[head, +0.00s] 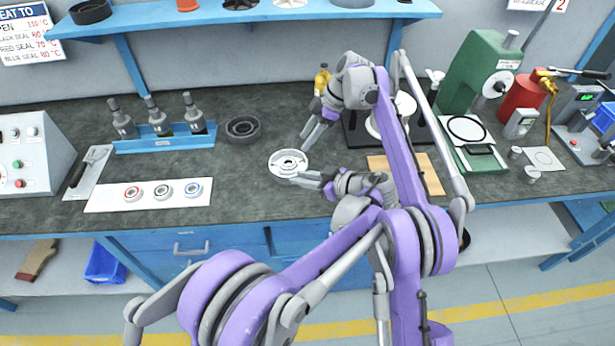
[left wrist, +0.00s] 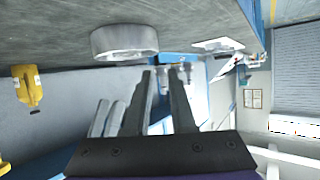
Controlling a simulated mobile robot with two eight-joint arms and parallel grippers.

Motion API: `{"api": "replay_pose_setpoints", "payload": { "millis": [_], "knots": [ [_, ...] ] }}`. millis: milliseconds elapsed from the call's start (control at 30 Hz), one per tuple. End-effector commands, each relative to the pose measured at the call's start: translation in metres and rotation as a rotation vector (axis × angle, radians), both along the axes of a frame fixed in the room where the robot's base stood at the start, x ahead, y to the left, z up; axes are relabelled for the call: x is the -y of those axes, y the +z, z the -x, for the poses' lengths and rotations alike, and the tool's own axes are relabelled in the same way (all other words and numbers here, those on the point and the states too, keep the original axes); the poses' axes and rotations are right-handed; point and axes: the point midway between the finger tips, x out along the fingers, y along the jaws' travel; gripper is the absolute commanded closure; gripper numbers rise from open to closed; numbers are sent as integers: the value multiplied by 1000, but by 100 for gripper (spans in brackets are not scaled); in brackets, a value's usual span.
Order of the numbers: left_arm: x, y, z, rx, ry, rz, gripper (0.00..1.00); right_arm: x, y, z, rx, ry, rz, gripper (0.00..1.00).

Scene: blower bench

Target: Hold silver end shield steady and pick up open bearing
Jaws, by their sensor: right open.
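The silver end shield (head: 288,163) lies on the dark bench top, a round disc with a centre opening. My left gripper (head: 299,178) is at its front right edge, with fingers apart and nothing between them. In the left wrist view, my left fingertips (left wrist: 163,70) are close to the shield (left wrist: 124,42); contact cannot be told. My right gripper (head: 307,136) is open and empty above the bench, just behind the shield. Three ring bearings lie on a white mat (head: 105,203) at left: a red one (head: 133,192), a grey-and-dark one (head: 164,190) without coloured seal, and a blue one (head: 193,188).
A dark round housing (head: 243,129) stands left of the shield. A blue rack (head: 165,142) with several grey tools is behind the mat. A wooden board (head: 430,174) and a green press (head: 478,75) are at right. Bench between mat and shield is clear.

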Motion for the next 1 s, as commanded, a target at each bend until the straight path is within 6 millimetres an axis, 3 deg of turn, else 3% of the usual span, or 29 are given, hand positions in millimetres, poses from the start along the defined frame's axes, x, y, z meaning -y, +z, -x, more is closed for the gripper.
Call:
{"api": "replay_pose_setpoints", "payload": {
  "millis": [167, 700, 1000],
  "knots": [
    [9, -3, -4, 49, 10, -2, 77, 0, 0, 0, 0, 0, 0, 50],
    [-53, -36, -54, 49, 11, -1, 77, 0, 0, 0, 0, 0, 0, 50],
    [-66, -43, -65, 48, 9, -1, 77, 0, 0, 0, 0, 0, 0, 50]
  ]
}}
